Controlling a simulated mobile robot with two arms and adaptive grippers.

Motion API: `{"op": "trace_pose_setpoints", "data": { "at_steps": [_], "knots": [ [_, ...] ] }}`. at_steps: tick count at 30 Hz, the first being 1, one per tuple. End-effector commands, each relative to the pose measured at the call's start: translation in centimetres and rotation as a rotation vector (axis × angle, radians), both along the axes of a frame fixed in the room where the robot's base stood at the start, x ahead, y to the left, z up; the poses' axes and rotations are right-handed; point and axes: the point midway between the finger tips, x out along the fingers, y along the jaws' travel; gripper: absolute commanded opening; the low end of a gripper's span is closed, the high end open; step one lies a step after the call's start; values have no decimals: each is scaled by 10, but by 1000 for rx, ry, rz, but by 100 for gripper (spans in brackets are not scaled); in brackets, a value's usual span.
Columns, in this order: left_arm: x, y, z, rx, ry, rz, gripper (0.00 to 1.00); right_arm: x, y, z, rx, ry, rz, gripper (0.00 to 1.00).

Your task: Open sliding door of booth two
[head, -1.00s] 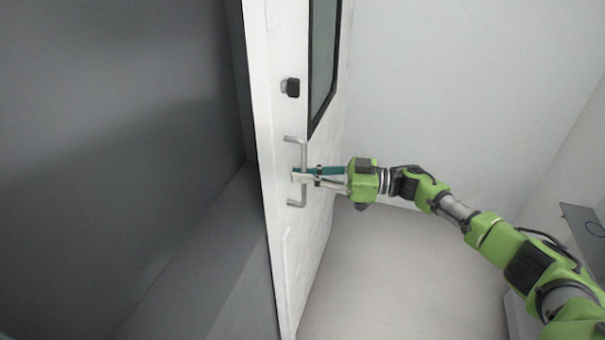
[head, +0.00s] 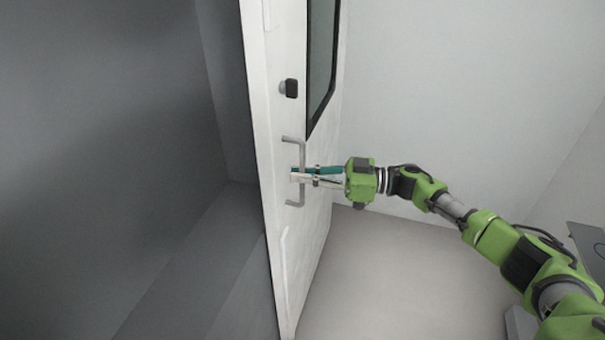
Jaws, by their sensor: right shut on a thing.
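A white sliding door (head: 283,240) stands in the middle of the head view, seen nearly edge-on, with a dark-framed window (head: 320,62) in its upper part. A grey bar handle (head: 302,155) sits on its face, below a small black knob (head: 290,88). My right gripper (head: 297,175) reaches in from the right and is shut on the handle's upright bar at about mid-height. My left gripper is out of view.
A dark grey wall and a ledge (head: 200,265) lie left of the door. Right of it are a pale wall (head: 450,90) and open pale floor (head: 400,275). A grey panel or box (head: 588,240) shows at the right edge.

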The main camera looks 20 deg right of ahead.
Motion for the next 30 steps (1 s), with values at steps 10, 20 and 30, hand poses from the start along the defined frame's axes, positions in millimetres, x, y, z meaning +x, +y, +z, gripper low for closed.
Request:
{"op": "trace_pose_setpoints", "data": {
  "at_steps": [10, 20, 30],
  "knots": [
    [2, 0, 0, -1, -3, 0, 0, 0, -1, -1, -2, 0, -2, 25],
    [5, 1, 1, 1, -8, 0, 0, -8, -23, -1, -3, 0, -5, 25],
    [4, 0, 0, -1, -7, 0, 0, -35, -88, -2, -5, 2, -5, 25]
  ]
}}
